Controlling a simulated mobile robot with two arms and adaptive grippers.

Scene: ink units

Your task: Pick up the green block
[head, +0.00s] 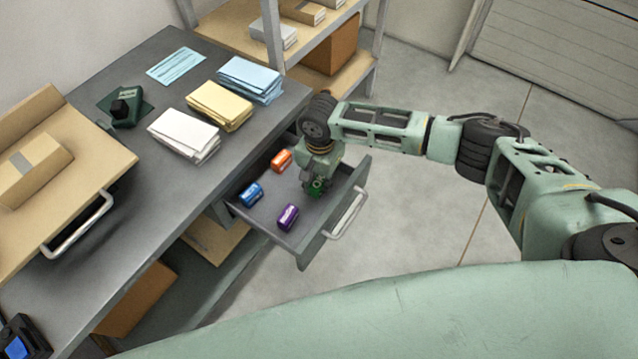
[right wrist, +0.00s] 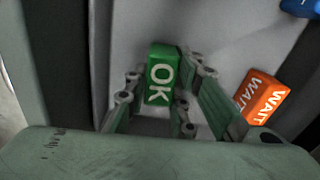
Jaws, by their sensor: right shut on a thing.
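The green block (right wrist: 161,75) is marked "OK" and sits between the fingers of my right gripper (right wrist: 158,100) in the right wrist view. The jaws are shut on it. In the head view my right gripper (head: 316,186) points down into the open drawer (head: 262,217), and only a little of the green block (head: 318,184) shows under it. I cannot tell whether the block touches the drawer floor. My left gripper is not in view.
In the drawer are an orange block (head: 281,159) marked "WAIT" in the wrist view (right wrist: 262,97), a blue block (head: 250,194) and a purple block (head: 288,217). The drawer's front with its handle (head: 348,214) stands close right of the gripper. Paper stacks (head: 184,135) lie on the desk.

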